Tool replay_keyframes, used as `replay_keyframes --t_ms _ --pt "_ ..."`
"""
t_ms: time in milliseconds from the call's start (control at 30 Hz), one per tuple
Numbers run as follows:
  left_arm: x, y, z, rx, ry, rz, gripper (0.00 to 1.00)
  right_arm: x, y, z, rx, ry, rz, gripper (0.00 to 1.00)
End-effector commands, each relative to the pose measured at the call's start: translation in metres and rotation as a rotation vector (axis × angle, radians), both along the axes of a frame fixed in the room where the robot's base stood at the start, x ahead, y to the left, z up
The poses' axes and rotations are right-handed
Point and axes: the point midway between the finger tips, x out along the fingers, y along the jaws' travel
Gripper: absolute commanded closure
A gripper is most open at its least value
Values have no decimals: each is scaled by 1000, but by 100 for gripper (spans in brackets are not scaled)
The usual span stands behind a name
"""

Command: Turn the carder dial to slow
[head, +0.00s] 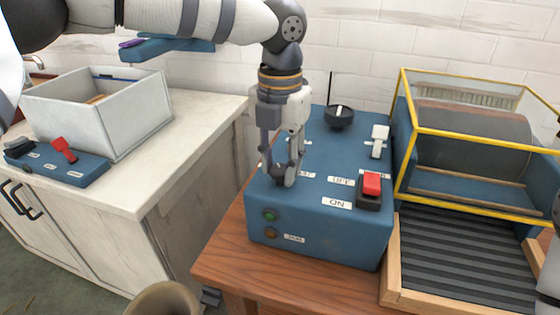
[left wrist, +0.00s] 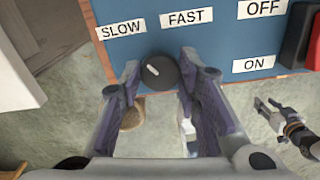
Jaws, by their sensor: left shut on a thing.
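The carder dial (left wrist: 165,80) is a small black knob with a white mark, at the edge of the carder's blue control box (head: 320,240). In the left wrist view the mark sits on the knob's left side, slanting up-left toward the SLOW label (left wrist: 121,28); the FAST label (left wrist: 187,19) is up and to the right. My left gripper (head: 282,180) comes down from above and is shut on the dial, a finger on either side. In the head view the fingers hide most of the dial. My right gripper (left wrist: 272,112) shows small in the left wrist view.
The box also carries a red switch (head: 372,184), a white lever (head: 379,140) and another black knob (head: 340,117). The yellow-framed drum carder (head: 470,140) stands at right. A grey bin (head: 135,124) and a small blue switch box (head: 80,172) are on the left counter.

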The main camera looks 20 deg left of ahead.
Motion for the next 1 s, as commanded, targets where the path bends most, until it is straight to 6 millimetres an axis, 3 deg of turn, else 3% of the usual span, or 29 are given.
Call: replay_keyframes --t_ms 400,933,967,1000 --pt "0 0 -1 1 3 157 97 0 0 0 0 1 0 60" --pt "0 0 -1 1 3 176 97 0 0 0 0 1 0 60" --pt "0 0 -1 1 3 176 65 0 0 0 0 1 0 60" --pt "0 0 -1 0 3 176 56 0 0 0 0 1 0 60"
